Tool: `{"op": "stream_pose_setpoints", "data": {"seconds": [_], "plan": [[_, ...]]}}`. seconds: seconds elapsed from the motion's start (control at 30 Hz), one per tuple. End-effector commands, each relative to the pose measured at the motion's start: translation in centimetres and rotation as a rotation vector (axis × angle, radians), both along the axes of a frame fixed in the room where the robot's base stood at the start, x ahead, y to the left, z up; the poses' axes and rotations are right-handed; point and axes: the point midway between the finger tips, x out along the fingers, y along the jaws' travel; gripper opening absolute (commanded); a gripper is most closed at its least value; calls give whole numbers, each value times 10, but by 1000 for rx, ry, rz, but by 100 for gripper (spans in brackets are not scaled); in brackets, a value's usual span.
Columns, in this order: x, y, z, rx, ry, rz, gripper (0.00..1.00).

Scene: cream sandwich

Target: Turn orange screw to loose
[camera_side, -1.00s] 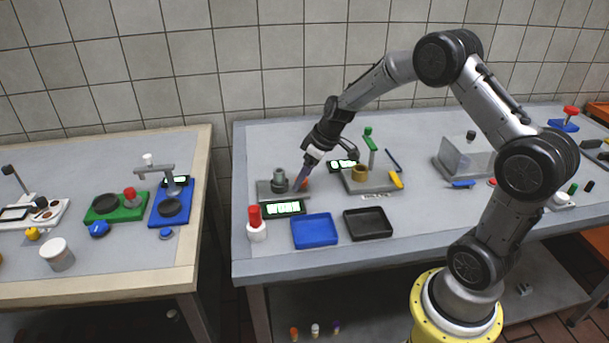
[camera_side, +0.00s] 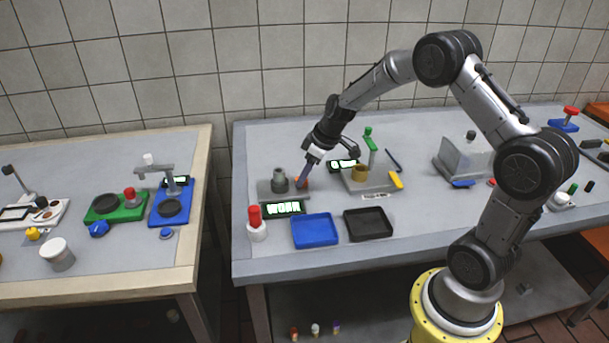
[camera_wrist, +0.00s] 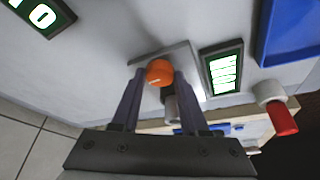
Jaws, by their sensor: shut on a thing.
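The orange screw (camera_wrist: 158,72) shows its round head in the wrist view, between the fingertips of my gripper (camera_wrist: 160,76). My gripper is shut on the screw head, with one finger on each side. In the side view a little of the orange screw (camera_side: 298,181) shows at my gripper (camera_side: 303,180), at the right end of a grey base plate (camera_side: 264,188). A grey cylinder (camera_side: 279,180) stands on the same plate. The screw's shaft is hidden.
A lit display (camera_side: 284,208) sits in front of the plate. A fixture with a green-topped post (camera_side: 372,153) stands close on the right.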

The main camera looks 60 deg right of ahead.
Motion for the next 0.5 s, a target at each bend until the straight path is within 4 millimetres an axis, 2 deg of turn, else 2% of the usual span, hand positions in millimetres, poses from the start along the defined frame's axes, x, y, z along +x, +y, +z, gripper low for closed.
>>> {"op": "stream_pose_setpoints", "data": {"seconds": [0.5], "plan": [[2,-4,0,3,1,428,0]]}}
